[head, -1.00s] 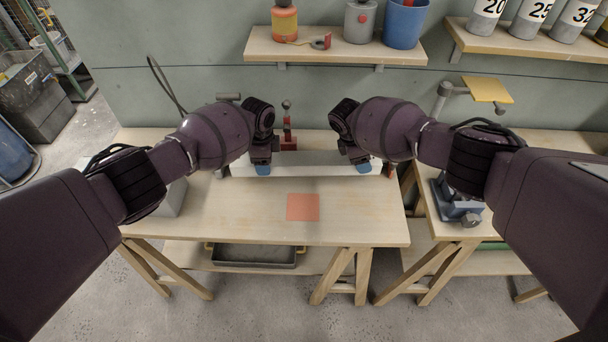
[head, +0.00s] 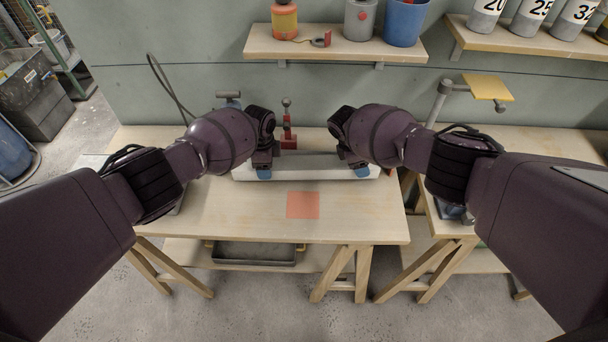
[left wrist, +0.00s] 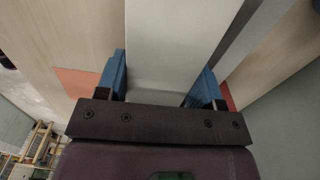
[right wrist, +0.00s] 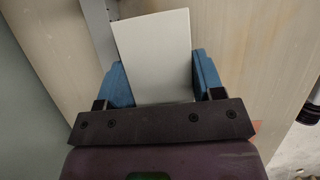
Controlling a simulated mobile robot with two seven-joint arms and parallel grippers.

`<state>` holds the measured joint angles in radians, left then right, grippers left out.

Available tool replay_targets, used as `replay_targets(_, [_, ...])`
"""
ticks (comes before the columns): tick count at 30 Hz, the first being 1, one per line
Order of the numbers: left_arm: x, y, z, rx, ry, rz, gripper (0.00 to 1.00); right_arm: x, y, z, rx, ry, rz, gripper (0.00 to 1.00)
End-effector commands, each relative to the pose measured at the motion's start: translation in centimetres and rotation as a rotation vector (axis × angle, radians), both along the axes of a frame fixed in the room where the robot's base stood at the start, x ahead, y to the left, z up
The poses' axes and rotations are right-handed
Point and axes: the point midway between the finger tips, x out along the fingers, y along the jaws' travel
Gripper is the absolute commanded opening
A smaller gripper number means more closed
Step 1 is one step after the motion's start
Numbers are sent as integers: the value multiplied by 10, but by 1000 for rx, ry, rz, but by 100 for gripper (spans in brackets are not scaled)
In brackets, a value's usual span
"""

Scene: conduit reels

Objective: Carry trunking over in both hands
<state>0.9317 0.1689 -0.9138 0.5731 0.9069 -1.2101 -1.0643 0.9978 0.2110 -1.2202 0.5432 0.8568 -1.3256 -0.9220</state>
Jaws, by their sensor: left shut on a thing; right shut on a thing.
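The trunking (head: 310,168) is a long white bar lying level across the back of the wooden bench in the head view. My left gripper (head: 264,172) is shut on it near its left end, and my right gripper (head: 362,171) is shut on it near its right end. In the left wrist view the trunking (left wrist: 170,45) runs between the blue fingers (left wrist: 158,85). In the right wrist view its short end (right wrist: 155,55) sits between the blue fingers (right wrist: 155,85). A gap under the trunking is hard to judge. An orange-red square (head: 303,205) lies on the bench in front.
The bench (head: 230,218) is clear around the square. A red stand with a lever (head: 288,135) is behind the trunking. A second bench (head: 445,228) with a blue device stands at right. A wall shelf (head: 335,50) holds containers above.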

Motion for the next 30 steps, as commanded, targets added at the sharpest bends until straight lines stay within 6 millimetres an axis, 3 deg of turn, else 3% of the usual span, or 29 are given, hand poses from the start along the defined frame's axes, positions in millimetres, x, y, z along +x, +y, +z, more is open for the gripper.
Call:
replay_targets(19, [1, -3, -13, -4, -1, 0, 24, 1, 3, -14, 4, -1, -1, 24])
replay_targets(20, [1, -3, -13, -4, -2, -1, 64, 1, 2, -15, 4, -1, -1, 65])
replay_targets(21, [1, -2, -13, -4, -2, -1, 70, 1, 2, -14, 4, -1, -1, 71])
replay_targets(24, [1, -2, -14, -3, -1, -1, 86, 1, 2, -14, 4, -2, 1, 86])
replay_targets(30, [1, -1, -14, -1, -1, 0, 87, 2, 1, -13, 2, -6, 1, 87])
